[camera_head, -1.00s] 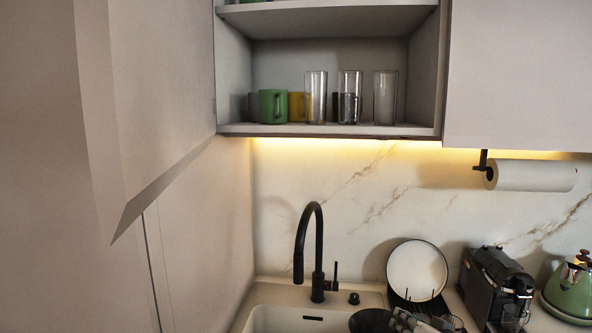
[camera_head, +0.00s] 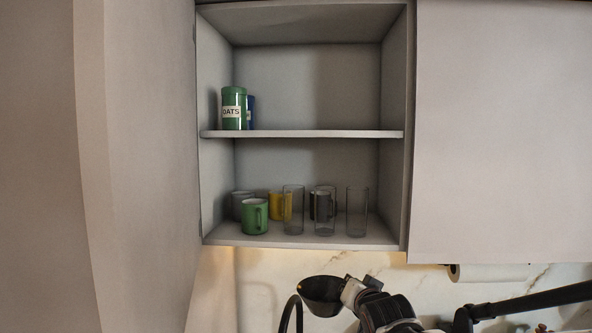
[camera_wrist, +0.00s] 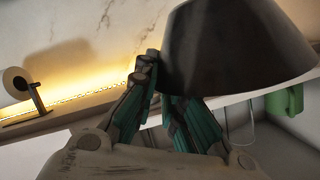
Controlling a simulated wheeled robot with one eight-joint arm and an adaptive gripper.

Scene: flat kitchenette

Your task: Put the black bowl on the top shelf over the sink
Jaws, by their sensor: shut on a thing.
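The black bowl (camera_head: 322,296) is held by its rim in my gripper (camera_head: 350,292), below the open wall cabinet in the head view. It also fills the upper right of the wrist view (camera_wrist: 230,50), where my gripper (camera_wrist: 160,85) is shut on its edge. The bowl looks tilted. The top shelf (camera_head: 310,134) of the cabinet is above the bowl. A green oats tin (camera_head: 234,108) and a blue item (camera_head: 251,112) stand at its left end, and the middle and right are bare.
The lower shelf (camera_head: 300,239) holds a green mug (camera_head: 255,216), a yellow mug (camera_head: 277,206) and several glasses (camera_head: 357,211). A closed cabinet door (camera_head: 500,130) is on the right, with a paper roll (camera_head: 490,273) beneath. The open door panel (camera_head: 140,170) stands at left.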

